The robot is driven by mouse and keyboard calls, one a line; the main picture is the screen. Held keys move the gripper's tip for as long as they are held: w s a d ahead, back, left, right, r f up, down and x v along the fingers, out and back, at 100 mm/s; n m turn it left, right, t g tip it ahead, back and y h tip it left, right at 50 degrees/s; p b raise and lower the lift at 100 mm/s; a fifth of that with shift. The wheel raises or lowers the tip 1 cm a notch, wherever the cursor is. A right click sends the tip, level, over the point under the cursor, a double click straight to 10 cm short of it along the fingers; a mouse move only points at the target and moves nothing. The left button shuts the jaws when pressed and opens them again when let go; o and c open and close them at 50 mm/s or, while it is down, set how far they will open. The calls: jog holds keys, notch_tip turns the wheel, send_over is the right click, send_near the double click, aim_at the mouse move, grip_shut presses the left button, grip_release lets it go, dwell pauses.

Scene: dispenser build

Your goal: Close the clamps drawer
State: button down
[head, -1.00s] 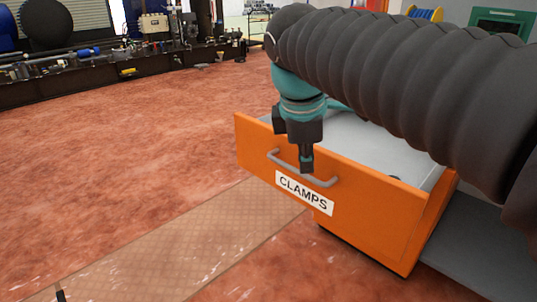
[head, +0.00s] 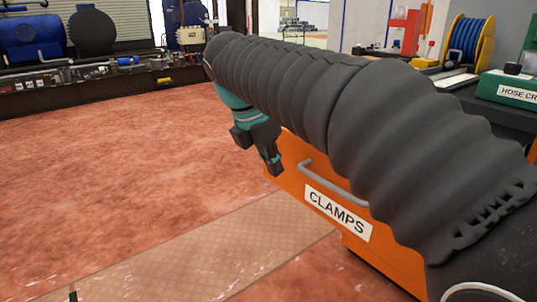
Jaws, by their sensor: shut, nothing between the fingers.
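The orange clamps drawer (head: 292,182) is at the right of the head view, its front facing me. It carries a white CLAMPS label (head: 338,213) and a grey bar handle (head: 330,183). My arm covers the inside of the drawer and part of its front, so I cannot tell how far out it stands. My gripper (head: 272,165) is shut and empty. It points down by the upper left part of the drawer front, left of the handle. I cannot tell whether it touches the drawer.
A green hose crate (head: 510,92) and a blue hose reel (head: 468,42) stand on a dark bench at the right. A low dark rack with tools (head: 80,103) runs along the back left. The red floor (head: 120,160) at the left is clear.

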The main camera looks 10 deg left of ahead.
aim_at(299, 184)
jog(key=shift+w+d+f+b, duration=0.15)
jog(key=shift+w+d+f, duration=0.35)
jog(key=shift+w, duration=0.2)
jog(key=shift+w+d+f+b, duration=0.2)
jog(key=shift+w+d+f, duration=0.25)
jog(key=shift+w+d, duration=0.15)
jog(key=shift+w+d+f+b, duration=0.15)
jog(key=shift+w+d+f, duration=0.35)
jog(key=shift+w, duration=0.25)
jog(key=shift+r, duration=0.1)
